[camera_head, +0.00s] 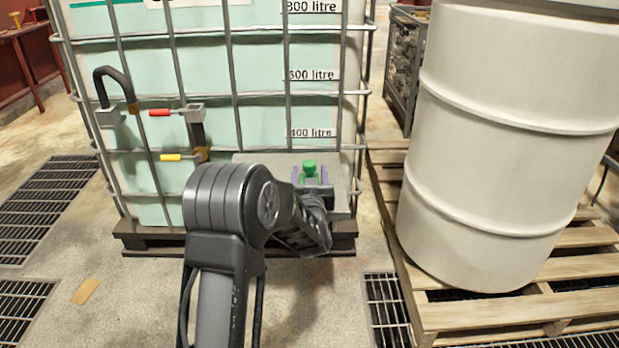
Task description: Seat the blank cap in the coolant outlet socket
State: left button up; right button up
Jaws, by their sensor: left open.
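My left gripper (312,177) is open in front of the tank's lower right, with its two purple fingers on either side of a small green piece. This green piece (310,166) has a rounded top and looks like a cap. It sits at a grey panel or ledge (262,159). I cannot tell whether it is seated in a socket, or whether the fingers touch it. My left arm and wrist hide the area below it. No coolant outlet socket can be made out. My right gripper is not in view.
A caged pale green tank (207,80) fills the back. A black hose (115,79), a red handle (159,112) and a yellow handle (171,157) are at its left. A white drum (500,150) stands on a wooden pallet (480,319) at right. Floor grates (42,205) lie left.

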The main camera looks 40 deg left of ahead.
pick_arm(q)
jog(key=shift+c, duration=0.3)
grip_shut()
dwell(0.4)
